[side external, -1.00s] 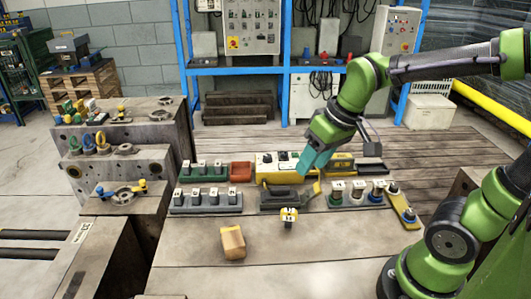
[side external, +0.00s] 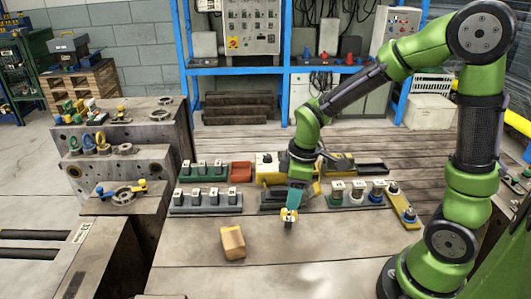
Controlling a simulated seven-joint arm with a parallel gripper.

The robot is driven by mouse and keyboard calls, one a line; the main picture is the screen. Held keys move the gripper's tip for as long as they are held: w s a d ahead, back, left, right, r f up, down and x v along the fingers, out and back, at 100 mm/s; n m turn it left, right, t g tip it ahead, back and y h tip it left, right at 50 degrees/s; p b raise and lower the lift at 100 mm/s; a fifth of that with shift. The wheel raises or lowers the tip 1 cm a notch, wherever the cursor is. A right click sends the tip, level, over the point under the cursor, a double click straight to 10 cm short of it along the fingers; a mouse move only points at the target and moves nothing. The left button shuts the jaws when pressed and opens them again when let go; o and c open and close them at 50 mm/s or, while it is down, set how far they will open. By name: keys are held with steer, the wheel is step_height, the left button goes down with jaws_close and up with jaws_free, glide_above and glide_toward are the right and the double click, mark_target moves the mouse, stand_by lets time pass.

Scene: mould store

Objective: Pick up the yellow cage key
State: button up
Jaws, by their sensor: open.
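The yellow cage key (side external: 290,213) has a yellow top with a dark lower part and stands upright on the grey work surface, in front of the rows of keys. My gripper (side external: 292,208) has teal fingers and points down right at the key's top, from above and slightly behind. The fingers are open. They overlap the top of the key in this view, and I cannot tell whether they touch it or straddle it.
A tan wooden block (side external: 232,242) lies to the front left of the key. A grey rack of keys (side external: 206,201) stands to the left, and another rack (side external: 358,197) stands to the right. The surface in front of the key is clear.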

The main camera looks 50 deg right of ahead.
mark_target(289, 212)
steer(key=f, duration=0.6)
steer(key=shift+w+a+f, duration=0.2)
steer(key=shift+a+f, duration=0.1)
steer(key=shift+a, duration=0.1)
jaws_close()
